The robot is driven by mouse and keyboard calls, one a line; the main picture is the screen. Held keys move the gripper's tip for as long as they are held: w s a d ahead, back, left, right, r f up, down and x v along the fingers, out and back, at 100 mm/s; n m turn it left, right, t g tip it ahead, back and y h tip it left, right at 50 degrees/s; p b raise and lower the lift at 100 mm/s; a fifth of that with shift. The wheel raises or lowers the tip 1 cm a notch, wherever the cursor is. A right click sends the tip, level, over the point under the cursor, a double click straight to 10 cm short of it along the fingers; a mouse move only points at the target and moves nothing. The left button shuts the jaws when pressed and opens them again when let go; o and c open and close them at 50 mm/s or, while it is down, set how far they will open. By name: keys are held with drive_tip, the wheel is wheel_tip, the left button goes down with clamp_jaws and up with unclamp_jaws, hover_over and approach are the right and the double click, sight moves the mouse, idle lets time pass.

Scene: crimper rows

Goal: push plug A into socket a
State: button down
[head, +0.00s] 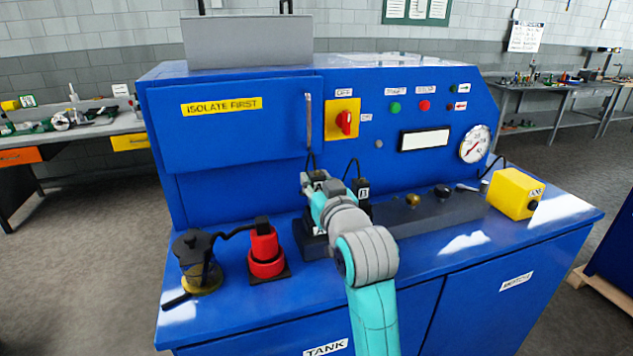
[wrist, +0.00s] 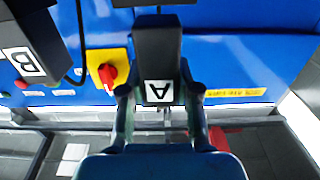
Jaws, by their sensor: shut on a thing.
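Plug A (wrist: 158,62) is a black block with a white "A" label, in the middle of the wrist view. My gripper (wrist: 158,100) is shut on it, one finger at each side. In the head view my gripper (head: 318,182) is in front of the blue panel, above the black block on the bench top, and mostly hides the plug. Plug B (wrist: 32,50), a black block with a white "B" label, is left of plug A in the wrist view; in the head view plug B (head: 362,188) is just right of my gripper. I cannot make out socket a.
A black block (head: 312,245) stands below my gripper. A red cylinder (head: 265,252) and a dark pot with a brass base (head: 200,262) stand left on the bench top (head: 470,255). A red rotary switch (head: 344,121) sits on the panel. A yellow box (head: 514,193) stands right.

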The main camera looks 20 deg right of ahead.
drive_tip(key=shift+f, duration=1.6)
drive_tip(key=c, duration=0.7)
unclamp_jaws()
drive_tip(key=shift+c, duration=0.2)
drive_tip(key=s, duration=1.2)
drive_tip(key=shift+f, duration=0.1)
